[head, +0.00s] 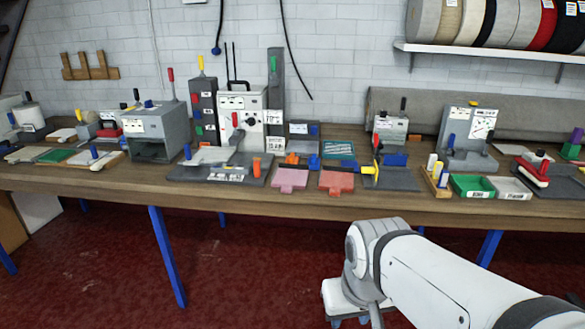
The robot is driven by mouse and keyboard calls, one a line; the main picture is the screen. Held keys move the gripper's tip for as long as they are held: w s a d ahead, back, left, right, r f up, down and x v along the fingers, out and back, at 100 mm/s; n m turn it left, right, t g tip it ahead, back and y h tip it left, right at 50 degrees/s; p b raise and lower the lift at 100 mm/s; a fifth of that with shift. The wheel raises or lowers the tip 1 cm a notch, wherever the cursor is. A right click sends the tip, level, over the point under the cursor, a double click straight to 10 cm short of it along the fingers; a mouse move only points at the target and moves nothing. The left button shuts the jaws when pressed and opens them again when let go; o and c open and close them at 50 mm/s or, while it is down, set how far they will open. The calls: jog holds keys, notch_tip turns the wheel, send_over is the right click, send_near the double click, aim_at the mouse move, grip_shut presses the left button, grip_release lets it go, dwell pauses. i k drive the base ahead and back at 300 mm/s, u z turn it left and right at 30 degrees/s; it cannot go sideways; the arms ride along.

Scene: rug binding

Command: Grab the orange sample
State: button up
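A small orange piece (292,158) lies on the bench behind a pink flat piece (290,178). A second orange piece (257,167) stands upright at the right end of a dark grey plate (226,175). I cannot tell which of these is the orange sample. A salmon-red flat piece (337,183) lies to the right of the pink one. My gripper (350,321) is at the bottom of the view, in front of the bench and well apart from these pieces. It is partly cut off by the frame edge, so its fingers cannot be judged.
The long wooden bench (130,180) is crowded with grey machines (158,133), levers and trays. A green tray (472,186) and a pale tray (510,188) are at the right front edge. Blue bench legs (167,255) stand on the red floor (240,270), which is open in front.

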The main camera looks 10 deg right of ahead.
aim_at(335, 180)
jog(key=u, duration=0.1)
jog(key=i, duration=1.2)
jog(key=z, duration=0.6)
